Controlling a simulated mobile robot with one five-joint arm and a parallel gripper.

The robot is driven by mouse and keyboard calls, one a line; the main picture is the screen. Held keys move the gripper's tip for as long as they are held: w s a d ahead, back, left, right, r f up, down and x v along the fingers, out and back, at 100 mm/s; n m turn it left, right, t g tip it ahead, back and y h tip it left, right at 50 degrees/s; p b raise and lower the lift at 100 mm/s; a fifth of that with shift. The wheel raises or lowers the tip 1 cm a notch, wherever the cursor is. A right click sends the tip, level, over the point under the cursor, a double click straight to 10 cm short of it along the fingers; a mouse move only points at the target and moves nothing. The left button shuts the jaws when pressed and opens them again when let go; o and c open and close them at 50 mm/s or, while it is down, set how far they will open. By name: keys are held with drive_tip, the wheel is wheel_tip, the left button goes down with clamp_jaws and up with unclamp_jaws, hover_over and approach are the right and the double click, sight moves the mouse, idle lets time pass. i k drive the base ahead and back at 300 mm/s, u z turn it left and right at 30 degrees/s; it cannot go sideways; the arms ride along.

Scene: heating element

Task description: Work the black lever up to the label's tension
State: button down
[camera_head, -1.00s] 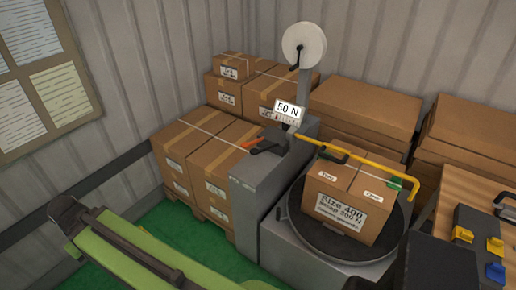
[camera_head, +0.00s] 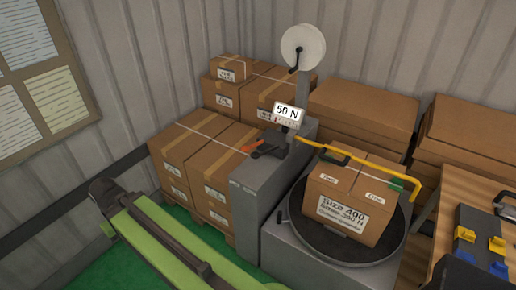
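The black lever (camera_head: 264,151) lies on top of the grey strapping machine column (camera_head: 255,190), beside an orange lever (camera_head: 246,146). Its exact angle is too small to tell. A small display (camera_head: 287,113) above it reads 50 N. The cardboard box (camera_head: 345,197) on the round black turntable (camera_head: 318,245) carries a label (camera_head: 342,214) with "Size 400" and a line that seems to end in 300 N. My green arm crosses the bottom left. My gripper is not recognisable in view, and nothing touches the lever.
A yellow bar (camera_head: 385,172) spans above the box. A white roll (camera_head: 303,46) stands on a post. Stacked cartons (camera_head: 190,150) stand left and behind. A wooden table (camera_head: 457,205) with blue and yellow parts is at right. A dark shape (camera_head: 460,273) fills the bottom right.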

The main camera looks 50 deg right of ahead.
sight(255, 155)
drive_tip(key=i, duration=1)
